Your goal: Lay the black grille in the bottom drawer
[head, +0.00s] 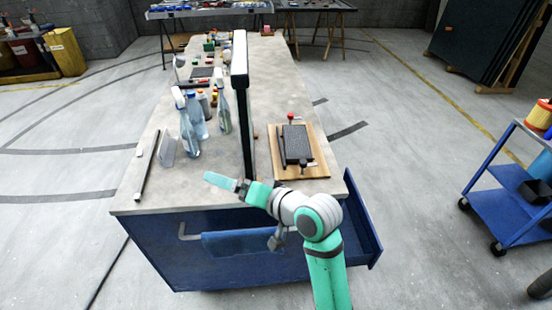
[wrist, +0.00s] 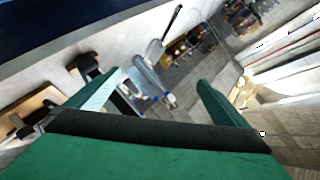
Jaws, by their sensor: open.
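The black grille (head: 298,143) appears to be the dark ribbed block lying on a wooden board at the right of the bench top. A blue drawer (head: 372,250) stands pulled out at the bench's right side. My arm partly hides it, and I cannot tell its level or contents. My gripper (head: 218,181) is above the near edge of the bench top, to the left of the grille and apart from it. In the wrist view, its two green fingers (wrist: 158,80) are spread with nothing held between them.
A tall dark post (head: 242,110) stands on the bench, left of the board. Spray bottles (head: 188,125) stand farther left. A blue trolley (head: 505,200) stands at the right, with clear floor between.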

